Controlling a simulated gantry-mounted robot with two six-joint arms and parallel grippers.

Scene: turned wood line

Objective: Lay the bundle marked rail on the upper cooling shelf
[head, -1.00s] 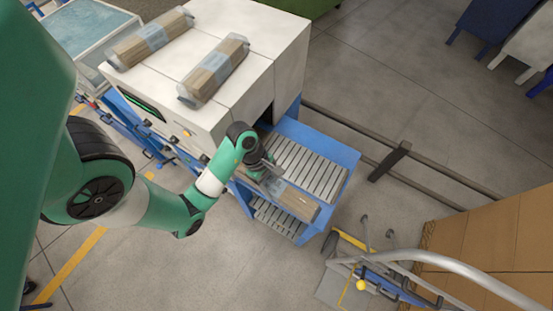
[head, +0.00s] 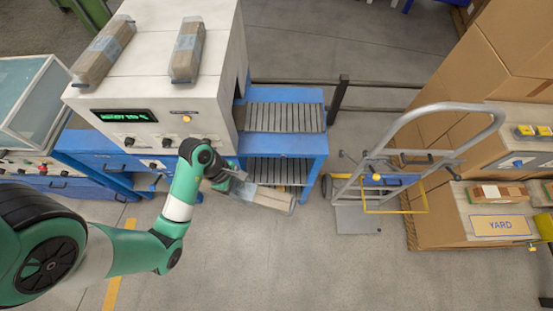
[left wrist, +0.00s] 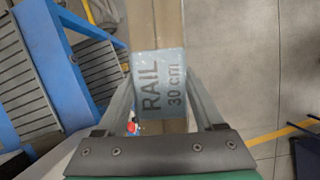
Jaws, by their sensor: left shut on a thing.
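The rail bundle (head: 268,198) is a long wood pack with a clear band; the left wrist view shows its label "RAIL 30 cm" (left wrist: 160,86). My left gripper (head: 236,184) is shut on it around the band. The bundle is in the air at the front of the blue rack, overlapping the lower shelf's front in the head view. The upper cooling shelf (head: 285,117) has grey slats in a blue frame and is empty. The lower shelf (head: 278,171) is slatted too and partly hidden by the bundle and gripper. My right gripper is not in view.
Two wrapped bundles lie on the white machine (head: 225,30), left (head: 105,52) and right (head: 187,50). A hand truck (head: 385,180) stands right of the rack. Cardboard boxes (head: 500,50) and a "YARD" sign (head: 499,225) are further right. The floor in front is clear.

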